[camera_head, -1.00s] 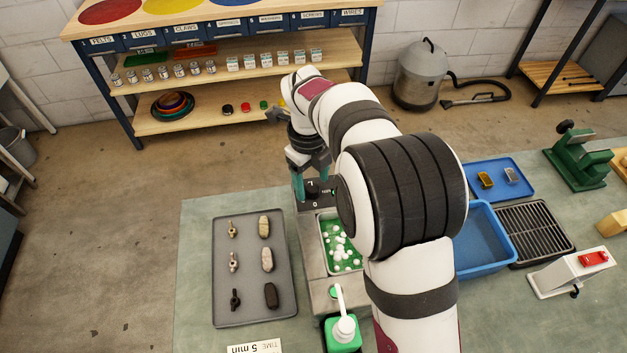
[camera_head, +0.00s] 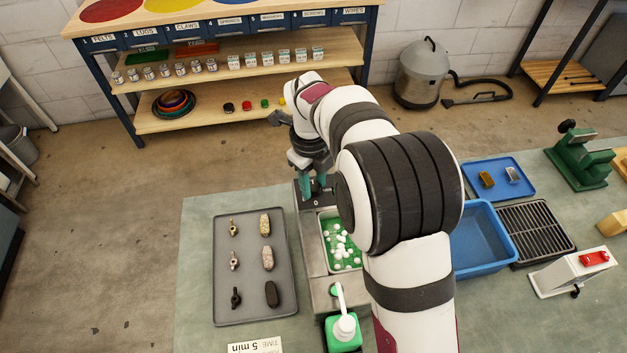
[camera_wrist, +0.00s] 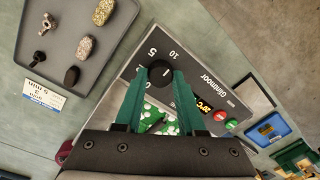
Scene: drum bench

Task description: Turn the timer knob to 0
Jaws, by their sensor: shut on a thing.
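The timer knob (camera_wrist: 160,74) is a round black dial on the dark front panel (camera_wrist: 212,62) of a machine marked "Glintmoor". The numbers 0, 5 and 10 are printed around it, and a light pointer line shows on its face. My gripper (camera_wrist: 158,78), with green fingers, is shut on the knob, one finger on each side, in the wrist view. In the head view my gripper (camera_head: 313,192) is at the far end of the machine, and the knob is mostly hidden by the fingers.
A grey tray (camera_head: 223,310) with metal parts and oval stones lies left of the machine. A green basin of white balls (camera_head: 340,240) sits in the machine.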

